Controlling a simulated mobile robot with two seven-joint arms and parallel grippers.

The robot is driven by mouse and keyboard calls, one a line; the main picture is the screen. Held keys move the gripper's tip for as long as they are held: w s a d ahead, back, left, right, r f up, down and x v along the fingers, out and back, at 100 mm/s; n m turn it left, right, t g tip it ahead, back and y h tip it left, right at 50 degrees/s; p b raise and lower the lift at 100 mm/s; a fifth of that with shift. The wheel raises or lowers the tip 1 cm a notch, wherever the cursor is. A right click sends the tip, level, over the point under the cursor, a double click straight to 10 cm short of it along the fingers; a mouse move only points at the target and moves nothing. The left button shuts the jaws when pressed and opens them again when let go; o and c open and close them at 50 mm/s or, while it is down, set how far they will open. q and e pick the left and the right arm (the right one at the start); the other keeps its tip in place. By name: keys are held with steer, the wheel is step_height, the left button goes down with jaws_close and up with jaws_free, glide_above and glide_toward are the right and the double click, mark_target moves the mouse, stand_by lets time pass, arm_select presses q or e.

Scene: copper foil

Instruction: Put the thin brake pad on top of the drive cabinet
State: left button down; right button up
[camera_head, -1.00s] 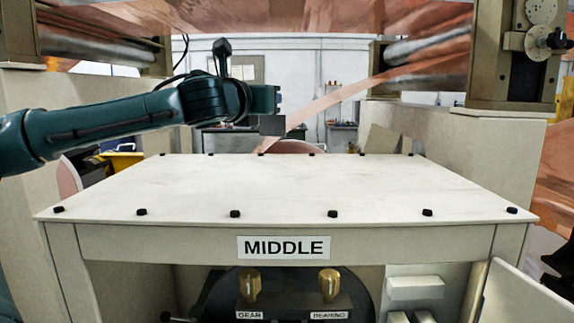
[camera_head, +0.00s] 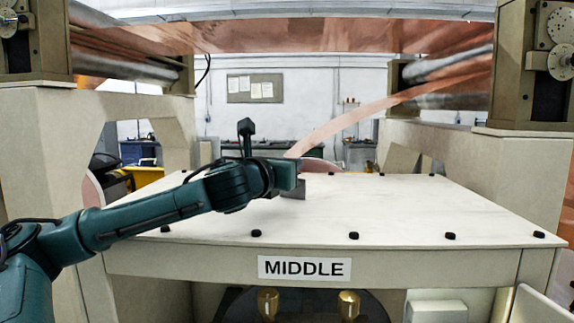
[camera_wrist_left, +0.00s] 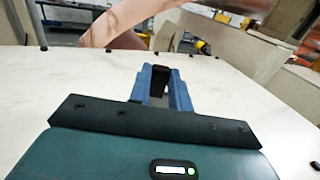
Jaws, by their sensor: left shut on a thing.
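The drive cabinet shows as a wide, pale-topped cabinet labelled MIDDLE, with its flat top (camera_head: 400,210) filling the centre of the head view. My left gripper (camera_head: 292,186) is low over the middle-left of this top. It is shut on a small dark grey flat piece, which I take as the thin brake pad (camera_head: 296,191). In the left wrist view my gripper's blue fingers (camera_wrist_left: 166,86) close around a dark piece, mostly hidden between them, with the pale top around. I cannot tell whether the pad touches the top. My right gripper is out of view.
Black bolt heads (camera_head: 354,236) line the cabinet top's edges; the rest of the top is clear. A copper foil strip (camera_head: 370,100) slopes down behind it. Beige machine walls stand at both sides. Brass knobs (camera_head: 268,303) sit below the front edge.

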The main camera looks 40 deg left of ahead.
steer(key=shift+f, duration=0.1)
arm_select(q)
steer(key=c, duration=1.7)
jaws_free()
steer(key=shift+f, duration=0.1)
steer(key=shift+c, duration=0.2)
steer(key=o, duration=0.4)
steer(key=shift+o, duration=0.2)
steer(key=shift+s+d+f+b, duration=0.15)
steer(key=shift+s+b, duration=0.5)
steer(key=shift+b, duration=0.45)
steer(key=b, duration=0.7)
glide_above(259, 221)
steer(key=shift+w+r, duration=0.1)
steer(key=shift+r, duration=0.1)
steer(key=shift+s+d+r+b, duration=0.1)
steer(key=shift+s+b, duration=0.25)
steer(key=shift+s, duration=0.2)
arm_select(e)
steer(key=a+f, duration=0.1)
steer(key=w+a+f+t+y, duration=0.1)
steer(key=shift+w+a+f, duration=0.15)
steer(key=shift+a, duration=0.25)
